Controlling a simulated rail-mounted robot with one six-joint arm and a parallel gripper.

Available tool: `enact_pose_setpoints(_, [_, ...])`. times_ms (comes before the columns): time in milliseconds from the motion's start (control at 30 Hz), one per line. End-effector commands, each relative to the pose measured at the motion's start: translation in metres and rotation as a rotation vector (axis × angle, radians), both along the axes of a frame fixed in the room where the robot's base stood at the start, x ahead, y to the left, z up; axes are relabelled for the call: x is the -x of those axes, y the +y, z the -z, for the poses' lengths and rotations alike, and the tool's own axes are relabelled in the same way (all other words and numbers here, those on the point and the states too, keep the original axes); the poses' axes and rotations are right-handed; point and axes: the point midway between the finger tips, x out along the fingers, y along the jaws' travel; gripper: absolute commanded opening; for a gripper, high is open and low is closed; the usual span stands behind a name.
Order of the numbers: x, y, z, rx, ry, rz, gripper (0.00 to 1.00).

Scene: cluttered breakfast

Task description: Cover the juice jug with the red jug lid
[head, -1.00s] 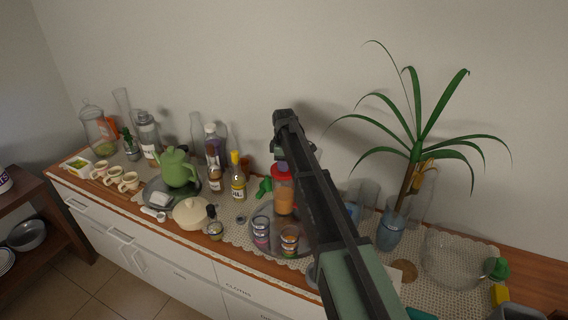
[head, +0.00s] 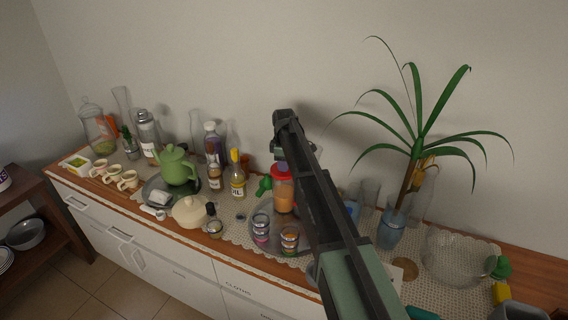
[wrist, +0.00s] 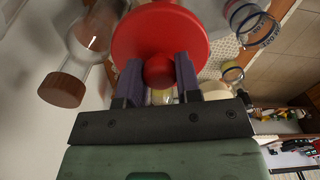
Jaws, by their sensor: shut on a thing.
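The juice jug (head: 284,200) is a clear vessel of orange juice on the grey tray at mid-counter. The red jug lid (head: 282,172) shows at the jug's top, partly hidden by my arm. In the wrist view the lid (wrist: 160,32) is a wide red disc with a round knob. My gripper (wrist: 159,74) is shut on the knob, one finger on each side. In the wrist view the lid hides what lies behind it, so I cannot tell whether it rests fully on the rim. In the head view my fingertips are hidden.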

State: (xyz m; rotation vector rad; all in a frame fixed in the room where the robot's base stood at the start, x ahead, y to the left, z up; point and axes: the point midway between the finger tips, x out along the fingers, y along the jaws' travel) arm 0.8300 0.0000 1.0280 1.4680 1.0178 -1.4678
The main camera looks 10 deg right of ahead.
Motion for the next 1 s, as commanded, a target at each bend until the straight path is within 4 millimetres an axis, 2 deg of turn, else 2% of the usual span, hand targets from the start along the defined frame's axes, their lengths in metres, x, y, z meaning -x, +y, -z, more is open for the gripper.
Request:
enact_pose_setpoints(233, [0.0,0.0,0.006,0.0,0.0,0.0,0.08])
enact_pose_setpoints(267, [0.0,0.0,0.006,0.0,0.0,0.0,0.33])
enact_pose_setpoints(400, [0.0,0.0,0.005,0.0,0.0,0.0,0.55])
enact_pose_setpoints(467, [0.0,0.0,0.005,0.0,0.0,0.0,0.61])
enact_pose_setpoints(767, [0.0,0.0,0.002,0.0,0.0,0.0,0.61])
enact_pose_setpoints(1000, [0.0,0.0,-0.025,0.0,0.0,0.0,0.61])
